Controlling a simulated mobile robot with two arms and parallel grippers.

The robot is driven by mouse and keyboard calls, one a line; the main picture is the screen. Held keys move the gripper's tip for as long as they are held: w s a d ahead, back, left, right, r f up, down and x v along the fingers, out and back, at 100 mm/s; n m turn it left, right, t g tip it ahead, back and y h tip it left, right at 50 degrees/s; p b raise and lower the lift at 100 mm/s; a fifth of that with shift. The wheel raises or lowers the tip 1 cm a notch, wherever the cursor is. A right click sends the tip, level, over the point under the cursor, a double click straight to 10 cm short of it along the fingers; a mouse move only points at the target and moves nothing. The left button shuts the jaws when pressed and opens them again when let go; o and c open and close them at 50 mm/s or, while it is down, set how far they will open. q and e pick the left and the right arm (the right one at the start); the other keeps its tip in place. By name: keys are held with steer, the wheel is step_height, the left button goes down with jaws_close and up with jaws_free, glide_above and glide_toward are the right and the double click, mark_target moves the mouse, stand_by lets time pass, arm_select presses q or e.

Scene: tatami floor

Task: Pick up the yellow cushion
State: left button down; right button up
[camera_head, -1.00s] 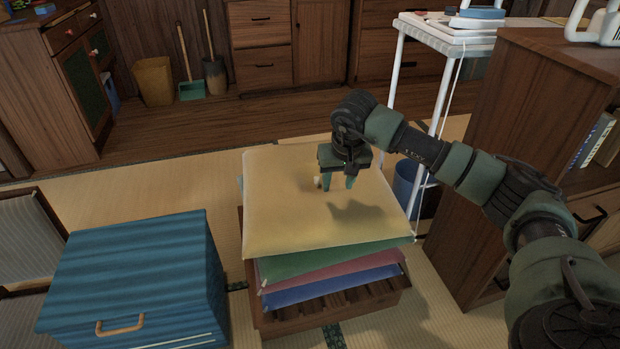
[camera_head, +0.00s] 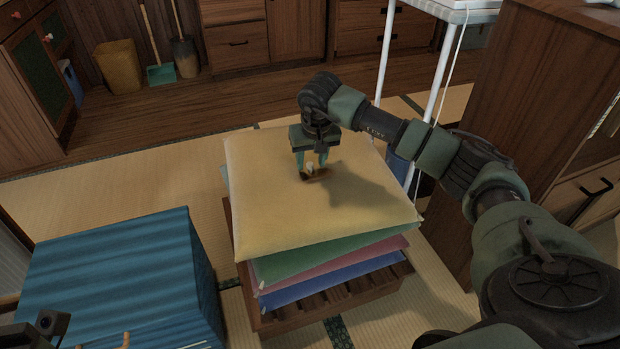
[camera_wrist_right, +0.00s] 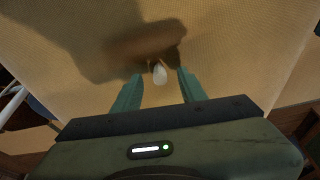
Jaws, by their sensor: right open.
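The yellow cushion (camera_head: 270,205) lies flat on top of a stack of cushions on a low slatted wooden stand. My right gripper (camera_head: 312,172) points down over the cushion's middle, fingers apart. In the right wrist view the cushion (camera_wrist_right: 225,45) fills most of the picture, and the open gripper (camera_wrist_right: 160,75) has a small white thing (camera_wrist_right: 160,74) between its fingertips. A brown patch or shadow lies just beyond it; I cannot tell which. Whether the fingertips touch the cloth is unclear. My left gripper's fingers are not seen.
Green (camera_head: 330,252), pink (camera_head: 345,264) and blue (camera_head: 340,285) cushions lie beneath. A blue cloth-like box (camera_head: 120,280) stands close at the left. A wooden cabinet (camera_head: 480,150) and a white-legged table (camera_head: 385,55) stand at the right. Tatami is clear behind left.

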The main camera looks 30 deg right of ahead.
steer(key=shift+w+f, duration=0.15)
steer(key=shift+f, duration=0.4)
jaws_close()
steer(key=shift+r, duration=0.15)
stand_by(0.9)
